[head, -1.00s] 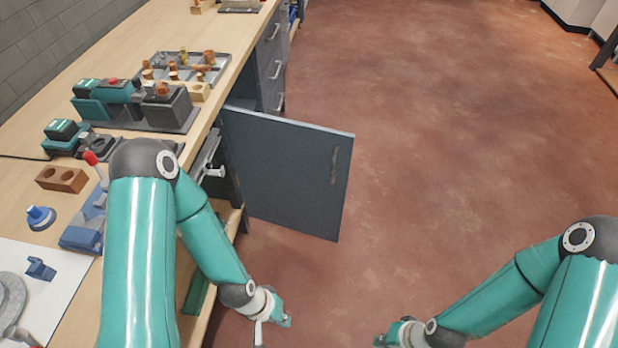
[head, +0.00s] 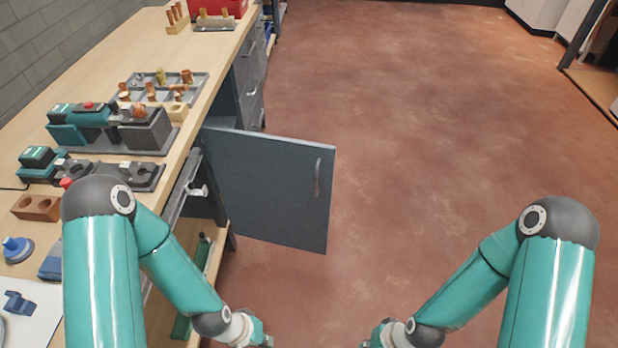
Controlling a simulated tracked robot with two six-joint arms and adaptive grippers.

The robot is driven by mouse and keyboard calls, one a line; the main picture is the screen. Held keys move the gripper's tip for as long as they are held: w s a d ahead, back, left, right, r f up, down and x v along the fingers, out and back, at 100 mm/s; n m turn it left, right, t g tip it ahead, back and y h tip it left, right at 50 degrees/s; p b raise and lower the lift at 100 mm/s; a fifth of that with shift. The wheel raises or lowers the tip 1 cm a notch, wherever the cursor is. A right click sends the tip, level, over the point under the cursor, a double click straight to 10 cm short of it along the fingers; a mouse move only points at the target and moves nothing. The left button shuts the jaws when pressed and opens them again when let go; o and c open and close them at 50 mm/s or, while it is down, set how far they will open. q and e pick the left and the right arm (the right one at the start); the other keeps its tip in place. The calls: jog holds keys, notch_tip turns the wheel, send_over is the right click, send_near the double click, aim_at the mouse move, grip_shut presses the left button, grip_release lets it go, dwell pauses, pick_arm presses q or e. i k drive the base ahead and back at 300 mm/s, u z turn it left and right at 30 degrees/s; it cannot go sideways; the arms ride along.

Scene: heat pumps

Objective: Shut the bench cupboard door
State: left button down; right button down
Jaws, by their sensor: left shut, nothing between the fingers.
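The bench cupboard door (head: 268,190) is a dark blue-grey panel with a vertical bar handle (head: 318,177) near its right edge. It stands wide open, swung out from the bench over the floor. My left gripper (head: 266,343) is at the bottom edge of the head view, below and nearer than the door, apart from it. It is shut and empty, and its tips are partly cut off. My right gripper (head: 366,343) is at the bottom edge too, right of the left one and apart from the door; its fingers are too small and cut off to read.
The wooden bench (head: 110,60) runs along the left, with tools and a tray of copper fittings (head: 165,85) on top. Grey drawers (head: 250,85) lie beyond the door. The red-brown floor (head: 430,130) to the right is clear.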

aim_at(274, 189)
jog(key=z, duration=0.05)
jog(key=i, duration=0.95)
jog(key=u, duration=0.05)
